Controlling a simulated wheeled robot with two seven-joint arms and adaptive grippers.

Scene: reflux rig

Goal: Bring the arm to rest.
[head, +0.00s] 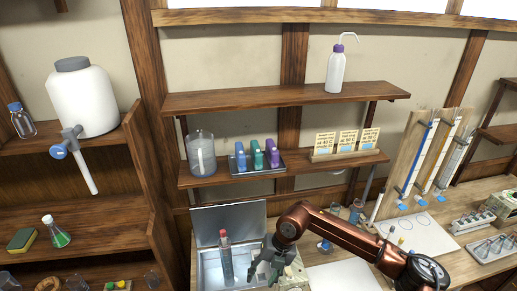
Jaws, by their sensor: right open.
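My right arm, copper-coloured, reaches in from the lower right. Its dark gripper (263,272) hangs open at the bottom centre, at the right side of an open metal box (205,272) with its lid (228,222) raised. A clear tube-like vessel with a red top (226,262) stands upright in the box, just left of the gripper and seemingly apart from it. The gripper appears empty. The arm hides part of the bench behind it. My left gripper is out of view.
A shelf (285,97) above holds a wash bottle (336,70). The lower shelf holds a beaker (201,154), coloured blocks (257,156) and small cards (347,142). Measuring boards (428,165) and racks (481,222) stand right. A white carboy (84,100) stands left.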

